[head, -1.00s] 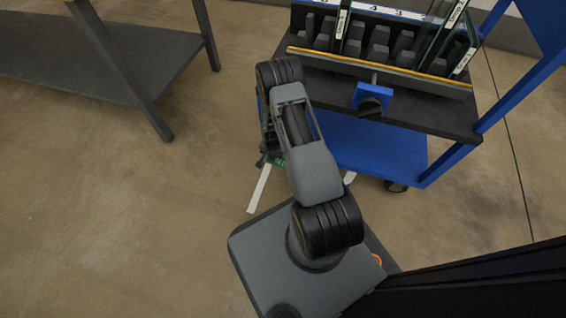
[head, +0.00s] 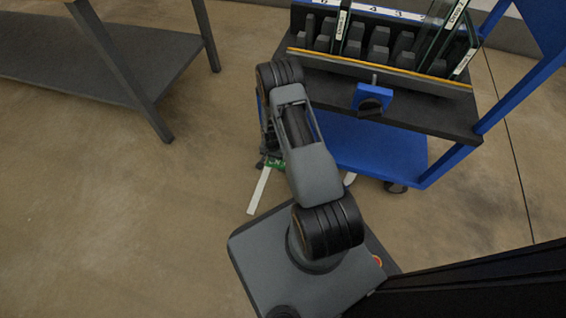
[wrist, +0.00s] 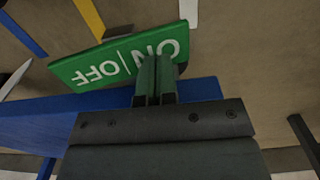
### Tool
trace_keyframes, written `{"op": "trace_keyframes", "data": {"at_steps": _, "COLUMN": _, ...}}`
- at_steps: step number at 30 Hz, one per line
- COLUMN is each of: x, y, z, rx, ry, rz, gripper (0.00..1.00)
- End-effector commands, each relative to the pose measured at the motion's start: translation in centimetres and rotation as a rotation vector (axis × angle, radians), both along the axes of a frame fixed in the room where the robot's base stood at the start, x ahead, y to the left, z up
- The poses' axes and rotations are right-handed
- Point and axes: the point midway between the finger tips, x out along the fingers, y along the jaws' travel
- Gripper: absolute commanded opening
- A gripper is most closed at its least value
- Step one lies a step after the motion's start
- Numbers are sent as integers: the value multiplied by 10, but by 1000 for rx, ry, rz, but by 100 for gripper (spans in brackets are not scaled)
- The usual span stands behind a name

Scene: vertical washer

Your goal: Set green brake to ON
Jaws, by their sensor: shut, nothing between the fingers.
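The green brake is a flat green plate with white ON|OFF lettering. In the wrist view the plate (wrist: 110,60) appears upside down and tilted, with ON on the right and OFF on the left. My gripper (wrist: 156,62) is shut and empty. Its two fingers overlap the plate's lower edge near the ON side; I cannot tell if they touch it. In the head view a small piece of the green plate (head: 276,163) shows low by the cart, beside my arm. My arm hides most of the gripper there.
The blue cart (head: 375,148) stands at upper right, with upright panels in a rack on top. A blue clamp (head: 372,98) sticks out from the rack's front. A dark table (head: 110,55) is at upper left. The floor (head: 120,240) at left is clear.

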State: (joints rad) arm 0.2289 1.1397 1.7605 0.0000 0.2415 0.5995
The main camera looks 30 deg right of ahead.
Motion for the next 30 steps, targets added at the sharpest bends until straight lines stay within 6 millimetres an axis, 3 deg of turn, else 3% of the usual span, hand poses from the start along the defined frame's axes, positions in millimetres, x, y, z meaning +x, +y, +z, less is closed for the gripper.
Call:
{"op": "trace_keyframes", "data": {"at_steps": 19, "x": 0, "y": 0, "z": 57, "rx": 0, "ry": 0, "rz": 0, "gripper": 0}}
{"op": "trace_keyframes", "data": {"at_steps": 30, "x": 0, "y": 0, "z": 61, "rx": 0, "ry": 0, "rz": 0, "gripper": 0}}
